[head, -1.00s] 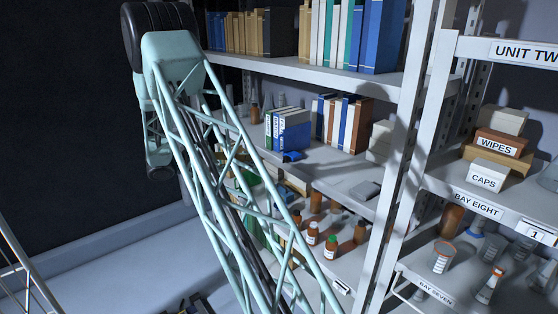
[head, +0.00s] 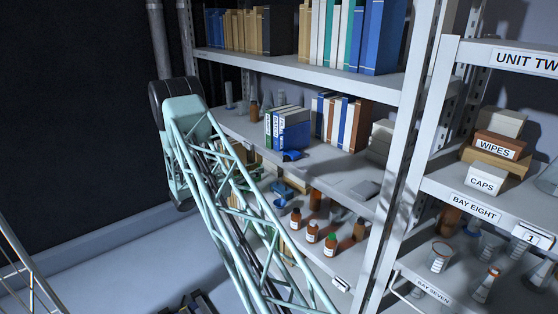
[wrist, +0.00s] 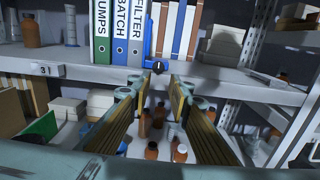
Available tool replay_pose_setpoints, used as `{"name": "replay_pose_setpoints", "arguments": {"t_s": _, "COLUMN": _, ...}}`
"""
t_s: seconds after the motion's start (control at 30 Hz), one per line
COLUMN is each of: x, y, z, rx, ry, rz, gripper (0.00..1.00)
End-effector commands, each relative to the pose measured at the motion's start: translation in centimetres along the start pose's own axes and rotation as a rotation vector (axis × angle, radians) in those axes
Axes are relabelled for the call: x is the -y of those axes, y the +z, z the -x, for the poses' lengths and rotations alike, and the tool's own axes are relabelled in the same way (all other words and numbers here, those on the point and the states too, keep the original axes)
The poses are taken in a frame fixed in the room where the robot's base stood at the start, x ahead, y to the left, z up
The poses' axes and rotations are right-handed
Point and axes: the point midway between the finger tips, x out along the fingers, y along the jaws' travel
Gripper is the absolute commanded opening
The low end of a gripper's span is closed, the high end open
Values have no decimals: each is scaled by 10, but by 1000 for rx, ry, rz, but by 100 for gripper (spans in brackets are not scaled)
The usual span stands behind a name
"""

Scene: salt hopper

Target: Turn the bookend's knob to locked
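In the head view I cannot make out the gripper.
Brown bottles (wrist: 152,150) stand on the shelf below, between and beyond the fingers. Upright books (wrist: 178,32) stand right of the bookend. Grey-white boxes (wrist: 222,44) are farther right. A shelf tag (wrist: 46,70) sits on the edge at left. A shelf post (head: 405,150) stands right.

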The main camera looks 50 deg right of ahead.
Motion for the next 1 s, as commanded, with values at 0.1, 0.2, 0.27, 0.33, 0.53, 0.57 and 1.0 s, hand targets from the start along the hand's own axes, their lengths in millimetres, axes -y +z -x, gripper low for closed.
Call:
{"name": "replay_pose_setpoints", "arguments": {"t_s": 0.1, "x": -2, "y": -4, "z": -2, "rx": 6, "ry": 5, "rz": 8, "gripper": 18}}
{"name": "replay_pose_setpoints", "arguments": {"t_s": 0.2, "x": -2, "y": -5, "z": -2, "rx": 7, "ry": 7, "rz": 9, "gripper": 18}}
{"name": "replay_pose_setpoints", "arguments": {"t_s": 0.27, "x": -2, "y": -5, "z": -2, "rx": 7, "ry": 7, "rz": 9, "gripper": 18}}
{"name": "replay_pose_setpoints", "arguments": {"t_s": 0.33, "x": -2, "y": -5, "z": -2, "rx": 7, "ry": 7, "rz": 9, "gripper": 18}}
{"name": "replay_pose_setpoints", "arguments": {"t_s": 0.53, "x": -2, "y": -5, "z": -3, "rx": 7, "ry": 7, "rz": 9, "gripper": 18}}
{"name": "replay_pose_setpoints", "arguments": {"t_s": 0.57, "x": -2, "y": -5, "z": -3, "rx": 7, "ry": 6, "rz": 9, "gripper": 18}}
{"name": "replay_pose_setpoints", "arguments": {"t_s": 1.0, "x": -2, "y": -4, "z": -35, "rx": 7, "ry": 4, "rz": 9, "gripper": 18}}
